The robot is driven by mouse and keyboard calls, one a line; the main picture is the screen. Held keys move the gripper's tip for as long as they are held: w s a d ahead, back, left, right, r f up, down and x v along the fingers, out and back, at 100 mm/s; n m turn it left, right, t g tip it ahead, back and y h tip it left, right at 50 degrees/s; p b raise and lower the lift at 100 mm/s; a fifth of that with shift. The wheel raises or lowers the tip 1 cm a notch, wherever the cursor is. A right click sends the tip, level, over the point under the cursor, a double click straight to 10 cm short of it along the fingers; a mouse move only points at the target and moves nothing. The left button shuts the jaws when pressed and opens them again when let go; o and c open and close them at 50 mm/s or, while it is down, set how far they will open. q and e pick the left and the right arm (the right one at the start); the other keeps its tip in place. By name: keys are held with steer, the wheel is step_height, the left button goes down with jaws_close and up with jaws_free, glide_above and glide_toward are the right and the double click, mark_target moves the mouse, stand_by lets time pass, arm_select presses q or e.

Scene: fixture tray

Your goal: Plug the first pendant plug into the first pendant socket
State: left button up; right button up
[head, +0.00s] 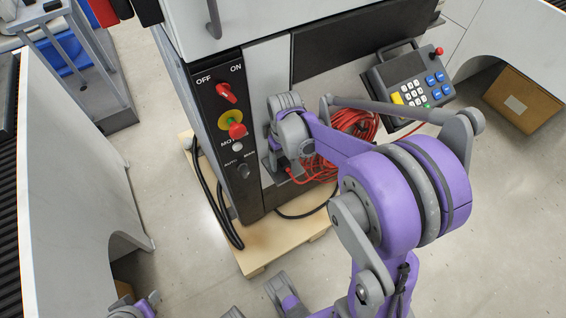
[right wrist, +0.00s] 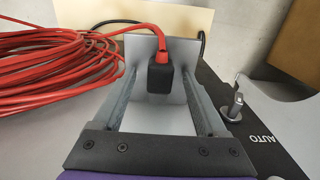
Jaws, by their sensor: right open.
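A black plug (right wrist: 160,76) with a red cable stands between the two fingers of my right gripper (right wrist: 158,78), against a pale grey plate (right wrist: 138,58). The fingers are open, with a visible gap on each side of the plug. In the head view the right gripper (head: 275,168) is low at the front of the cabinet, partly covered by its own wrist. The plug's front end and any socket under it are hidden, so I cannot tell whether it is seated. The pendant (head: 411,82), a grey keypad box, is at the upper right.
The red cable (head: 350,128) lies coiled beside my right wrist. The control panel (head: 228,130) with red knobs is just left of the gripper; a metal toggle (right wrist: 234,106) is near the right finger. A wooden pallet (head: 262,258) and black cables lie below.

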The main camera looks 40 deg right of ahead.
mark_target(284, 162)
jaws_close()
stand_by(0.5)
steer(key=shift+r, duration=0.15)
step_height(284, 162, up, 18)
steer(key=p, duration=0.3)
stand_by(0.5)
steer(key=s+f+p, duration=0.1)
steer(key=s+f, duration=0.4)
steer(key=f, duration=0.2)
steer(key=shift+a, duration=0.4)
